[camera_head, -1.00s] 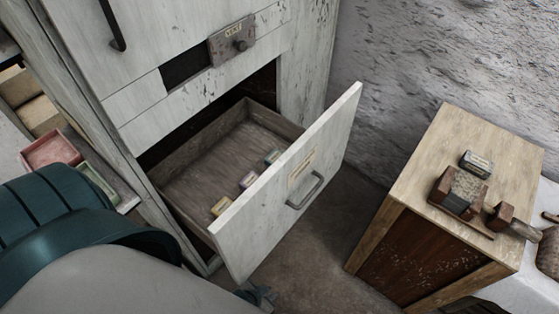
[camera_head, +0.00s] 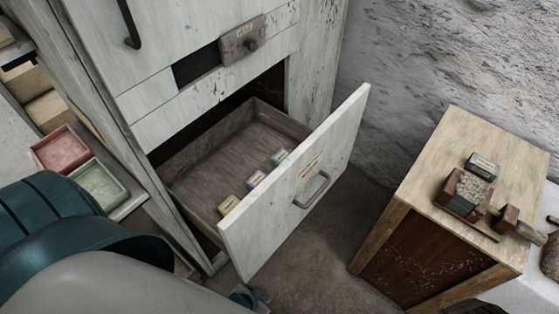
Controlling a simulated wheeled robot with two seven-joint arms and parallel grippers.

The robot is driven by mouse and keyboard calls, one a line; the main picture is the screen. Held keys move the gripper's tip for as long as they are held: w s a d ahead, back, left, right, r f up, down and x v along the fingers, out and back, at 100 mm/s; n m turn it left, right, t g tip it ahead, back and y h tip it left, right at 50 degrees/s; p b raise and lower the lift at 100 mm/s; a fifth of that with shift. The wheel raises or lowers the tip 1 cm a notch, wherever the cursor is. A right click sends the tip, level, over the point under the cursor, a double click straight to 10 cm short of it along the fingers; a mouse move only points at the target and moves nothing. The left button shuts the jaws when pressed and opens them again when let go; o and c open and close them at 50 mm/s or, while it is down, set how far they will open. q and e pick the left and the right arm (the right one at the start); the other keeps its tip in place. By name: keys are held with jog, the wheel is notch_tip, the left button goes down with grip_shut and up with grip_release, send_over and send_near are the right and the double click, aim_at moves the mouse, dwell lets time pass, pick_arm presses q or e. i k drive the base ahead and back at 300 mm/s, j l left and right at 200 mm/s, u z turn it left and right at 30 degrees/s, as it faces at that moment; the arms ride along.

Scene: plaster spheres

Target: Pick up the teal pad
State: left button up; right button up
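The teal pad (camera_head: 280,157) is a small block with a pale label. It lies inside the open drawer (camera_head: 200,196), close behind the drawer front, at the far end of a row of three. A lilac pad (camera_head: 256,179) and a yellow pad (camera_head: 229,204) lie nearer in the same row. My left gripper (camera_head: 250,297) shows only as a small dark part at the bottom edge, outside and below the drawer front, apart from the pads. My arm hides most of it, so its fingers cannot be made out. My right gripper is not in view.
The drawer front (camera_head: 300,185) with its handle stands out from the grey cabinet. A wooden stand (camera_head: 440,150) at right holds a small labelled block (camera_head: 481,166) and a wooden tool. Pink (camera_head: 60,150) and green (camera_head: 98,184) trays sit at left. The drawer's rear floor is bare.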

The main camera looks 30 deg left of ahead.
aim_at(281, 156)
jog(key=i+u, duration=0.1)
jog(key=u, duration=0.85)
jog(key=k+j+z, duration=0.25)
jog(key=k, duration=0.2)
